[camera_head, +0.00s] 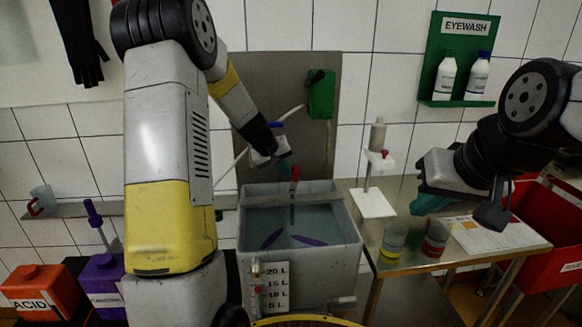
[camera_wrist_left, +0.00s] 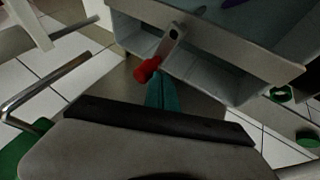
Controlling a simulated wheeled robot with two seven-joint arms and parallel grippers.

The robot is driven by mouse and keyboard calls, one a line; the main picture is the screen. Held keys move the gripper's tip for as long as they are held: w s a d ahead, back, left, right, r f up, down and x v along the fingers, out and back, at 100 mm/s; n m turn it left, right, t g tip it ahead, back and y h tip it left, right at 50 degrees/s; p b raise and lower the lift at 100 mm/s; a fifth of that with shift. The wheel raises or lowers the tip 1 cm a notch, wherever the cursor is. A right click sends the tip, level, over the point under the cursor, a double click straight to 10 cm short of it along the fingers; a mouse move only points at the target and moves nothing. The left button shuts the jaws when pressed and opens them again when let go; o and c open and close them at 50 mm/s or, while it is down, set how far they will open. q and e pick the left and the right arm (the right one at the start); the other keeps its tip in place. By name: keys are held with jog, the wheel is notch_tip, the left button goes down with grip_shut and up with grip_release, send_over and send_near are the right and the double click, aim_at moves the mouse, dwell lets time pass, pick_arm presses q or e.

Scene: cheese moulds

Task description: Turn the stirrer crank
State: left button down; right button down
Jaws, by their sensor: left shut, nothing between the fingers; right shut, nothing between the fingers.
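The grey vat (camera_head: 300,272) stands in the middle, holding bluish liquid with purple paddles (camera_head: 308,240) in it. The stirrer crank's red knob (camera_head: 295,173) is above the vat's back rim; in the left wrist view the red knob (camera_wrist_left: 147,70) sits at the end of a grey crank arm (camera_wrist_left: 172,42). My left gripper (camera_head: 285,168) is shut and empty, its teal fingertips (camera_wrist_left: 163,88) right beside the knob; I cannot tell whether they touch. My right gripper (camera_head: 428,204) is shut and empty over the steel table, right of the vat.
The steel table (camera_head: 400,264) bears a white stand (camera_head: 373,203), two cups (camera_head: 393,240) and a printed sheet (camera_head: 495,236). A red crate (camera_head: 545,240) is at the right. Orange acid (camera_head: 42,290) and purple (camera_head: 100,280) containers stand at the left. A green box (camera_head: 321,94) hangs behind the vat.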

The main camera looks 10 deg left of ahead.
pick_arm(q)
jog(key=shift+w+d+m+h, duration=0.2)
jog(key=shift+m+h, duration=0.2)
jog(key=shift+m, duration=0.2)
